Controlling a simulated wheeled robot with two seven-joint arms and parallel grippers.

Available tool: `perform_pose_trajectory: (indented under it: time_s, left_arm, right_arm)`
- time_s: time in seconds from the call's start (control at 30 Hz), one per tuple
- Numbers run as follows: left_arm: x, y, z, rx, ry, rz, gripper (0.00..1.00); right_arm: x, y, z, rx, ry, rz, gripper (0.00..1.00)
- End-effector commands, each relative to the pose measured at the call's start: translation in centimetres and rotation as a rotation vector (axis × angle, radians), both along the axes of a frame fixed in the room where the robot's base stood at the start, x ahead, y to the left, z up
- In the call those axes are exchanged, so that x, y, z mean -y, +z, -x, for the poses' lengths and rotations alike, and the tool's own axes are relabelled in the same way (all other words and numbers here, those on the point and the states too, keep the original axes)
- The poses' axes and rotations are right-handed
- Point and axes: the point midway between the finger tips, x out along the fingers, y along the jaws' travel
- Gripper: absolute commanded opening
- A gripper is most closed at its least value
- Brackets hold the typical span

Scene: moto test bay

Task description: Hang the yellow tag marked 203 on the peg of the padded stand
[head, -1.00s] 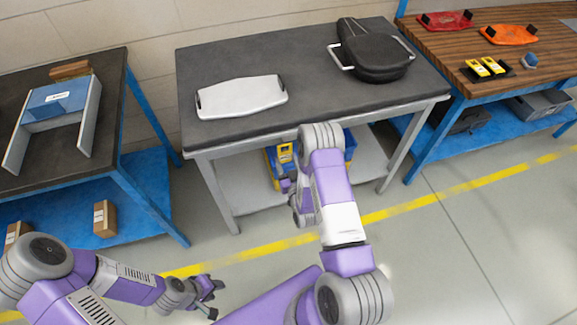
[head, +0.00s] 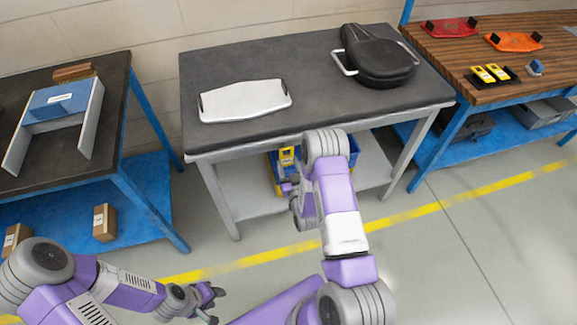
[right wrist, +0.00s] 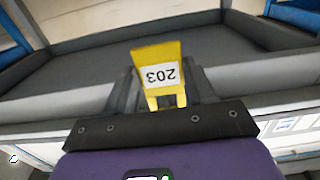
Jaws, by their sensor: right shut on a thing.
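The yellow tag (right wrist: 158,75) with a white label reading 203, upside down in the right wrist view, is between the fingers of my right gripper (right wrist: 165,92). The gripper is shut on it. In the head view a yellow piece with a white label (head: 287,155) shows just below the middle table's front edge, beside my right wrist; it looks like this tag. My left gripper (head: 212,303) is open and empty, low over the floor at the bottom left. I cannot make out a padded stand or its peg for certain in either view.
The middle table (head: 310,105) carries a white panel (head: 245,101) and a black padded case-like object (head: 378,62) with light handles. A blue bin (head: 354,147) is on its lower shelf, partly behind my arm. A wooden bench (head: 470,60) stands right, a dark table (head: 105,100) left.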

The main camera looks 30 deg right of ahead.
Motion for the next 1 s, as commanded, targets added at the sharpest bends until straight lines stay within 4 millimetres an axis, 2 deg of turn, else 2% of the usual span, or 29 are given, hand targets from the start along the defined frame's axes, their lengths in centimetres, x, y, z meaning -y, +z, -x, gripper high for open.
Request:
perform_pose_trajectory:
  time_s: [0.07, 0.1, 0.27, 0.53, 0.63, 0.77, 0.9, 1.0]
  left_arm:
    - [0.0, 0.0, 0.0, 0.000, 0.000, 0.000, 0.40]
    - [0.0, 0.0, 0.0, 0.000, 0.000, 0.000, 0.40]
    - [0.0, 0.0, 0.0, 0.000, 0.000, 0.000, 0.40]
    - [0.0, 0.0, 0.0, 0.000, 0.000, 0.000, 0.40]
    - [0.0, 0.2, 0.0, 0.000, 0.000, 0.000, 0.40]
    - [0.0, 0.7, 0.0, 0.000, 0.000, 0.000, 0.40]
    - [0.0, 1.2, 0.0, 0.000, 0.000, 0.000, 0.40]
    - [0.0, -0.3, 0.0, 0.000, 0.000, 0.000, 0.40]
  right_arm:
    - [0.0, 0.0, 0.0, 0.000, 0.000, 0.000, 0.25]
    - [0.0, 0.0, 0.0, 0.000, 0.000, 0.000, 0.60]
    - [0.0, 0.0, 0.0, 0.000, 0.000, 0.000, 0.84]
    - [0.0, 0.0, 0.1, -0.001, 0.000, 0.000, 0.84]
    - [-0.2, 0.0, 0.7, -0.003, 0.000, -0.001, 0.84]
    - [-0.6, 0.0, 2.6, -0.006, 0.000, -0.001, 0.84]
    - [-1.3, 0.0, 5.4, -0.007, -0.001, -0.001, 0.84]
    - [-1.3, -0.5, 6.2, -0.005, -0.006, -0.003, 0.84]
